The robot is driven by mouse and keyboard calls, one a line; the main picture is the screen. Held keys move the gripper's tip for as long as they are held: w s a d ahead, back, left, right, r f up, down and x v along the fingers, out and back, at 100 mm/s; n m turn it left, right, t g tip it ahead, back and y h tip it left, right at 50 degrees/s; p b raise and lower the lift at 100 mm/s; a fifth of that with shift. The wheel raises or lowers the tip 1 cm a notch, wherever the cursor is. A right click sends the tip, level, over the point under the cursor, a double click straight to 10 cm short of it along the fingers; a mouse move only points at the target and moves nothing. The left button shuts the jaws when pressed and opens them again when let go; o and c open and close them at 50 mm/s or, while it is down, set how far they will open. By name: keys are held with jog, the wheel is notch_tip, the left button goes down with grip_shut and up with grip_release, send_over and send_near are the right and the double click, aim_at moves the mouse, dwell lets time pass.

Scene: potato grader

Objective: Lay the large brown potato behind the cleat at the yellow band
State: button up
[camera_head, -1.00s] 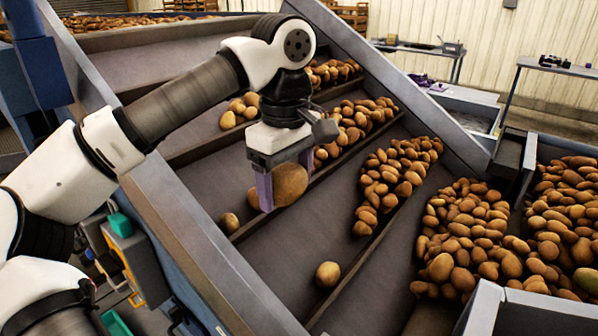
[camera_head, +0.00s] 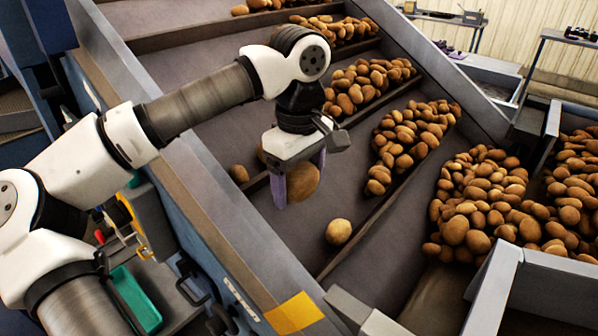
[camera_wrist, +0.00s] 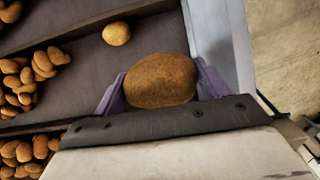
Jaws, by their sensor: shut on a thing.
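My gripper (camera_head: 300,186) is shut on the large brown potato (camera_head: 304,180), with a purple finger on each side of it. The wrist view also shows the potato (camera_wrist: 160,80) between the fingers. It is held over the sloping grey belt; its height above the belt is hard to tell. A yellow band (camera_head: 294,313) marks the near side rail at the bottom. A cleat (camera_head: 365,232) crosses the belt to the right of the gripper. I cannot tell for certain which cleat lines up with the band.
A lone potato (camera_head: 338,232) lies on the belt between the gripper and that cleat. A smaller potato (camera_head: 239,174) lies to the gripper's left. Heaps of potatoes (camera_head: 412,140) lie along the belt's far side. The belt near the rail is mostly bare.

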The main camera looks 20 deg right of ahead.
notch_tip(320, 180, down, 12)
jog(key=b, duration=0.8)
jog(key=shift+r+b, duration=0.1)
jog(key=shift+b, duration=0.2)
jog(key=o, duration=1.1)
jog(key=shift+o, duration=0.2)
